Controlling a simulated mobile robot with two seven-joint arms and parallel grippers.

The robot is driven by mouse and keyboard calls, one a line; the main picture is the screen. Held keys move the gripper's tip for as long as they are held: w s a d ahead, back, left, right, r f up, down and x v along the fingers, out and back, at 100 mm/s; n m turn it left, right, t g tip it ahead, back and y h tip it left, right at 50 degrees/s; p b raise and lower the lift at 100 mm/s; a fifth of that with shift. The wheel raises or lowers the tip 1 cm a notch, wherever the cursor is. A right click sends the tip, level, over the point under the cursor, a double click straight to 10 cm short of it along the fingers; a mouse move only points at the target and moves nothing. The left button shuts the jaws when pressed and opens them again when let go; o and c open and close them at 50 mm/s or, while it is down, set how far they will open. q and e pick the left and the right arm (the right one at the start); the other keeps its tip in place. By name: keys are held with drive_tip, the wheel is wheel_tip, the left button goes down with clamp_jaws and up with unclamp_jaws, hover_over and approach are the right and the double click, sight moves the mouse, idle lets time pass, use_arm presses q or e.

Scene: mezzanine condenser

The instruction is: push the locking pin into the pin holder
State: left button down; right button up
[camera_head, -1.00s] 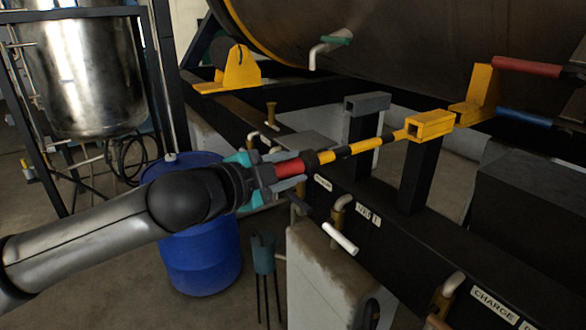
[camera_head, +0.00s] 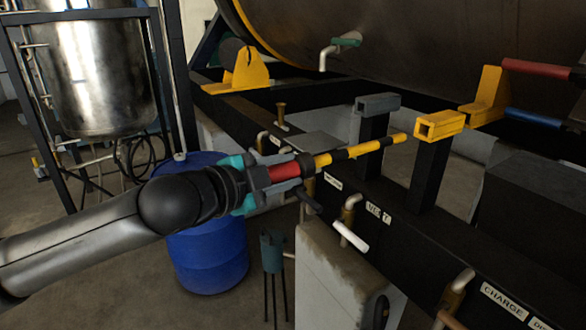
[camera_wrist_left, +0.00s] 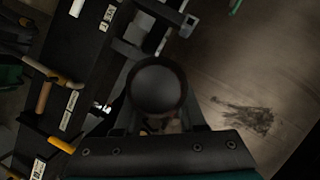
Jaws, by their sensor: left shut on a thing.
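The locking pin, a rod with yellow and black bands (camera_head: 345,154) and a red grip, shows in the head view. My left gripper (camera_head: 290,170) is shut on its red grip. The pin points right and slightly up. The pin holder, a yellow square-holed block (camera_head: 440,124), sits on a dark post to the right. The pin's tip appears just left of the holder's open end, slightly below its hole, with a small gap in the picture. In the left wrist view a dark round end (camera_wrist_left: 158,88) fills the middle and hides the rod. My right gripper is not seen.
A grey square-holed block (camera_head: 378,103) on another post stands behind the pin. A blue drum (camera_head: 207,255) stands on the floor under my left arm. The dark tank (camera_head: 440,45) is behind.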

use_arm(q)
drive_tip(key=s+a+b, duration=0.3)
drive_tip(key=s+a, duration=0.5)
drive_tip(key=a, duration=0.3)
drive_tip(key=s+a+b, duration=0.4)
drive_tip(key=s+a, duration=0.4)
drive_tip(key=a, duration=0.4)
drive_tip(key=shift+s+r, duration=0.15)
drive_tip(key=shift+s, duration=0.15)
idle(0.9)
drive_tip(key=shift+w, duration=0.1)
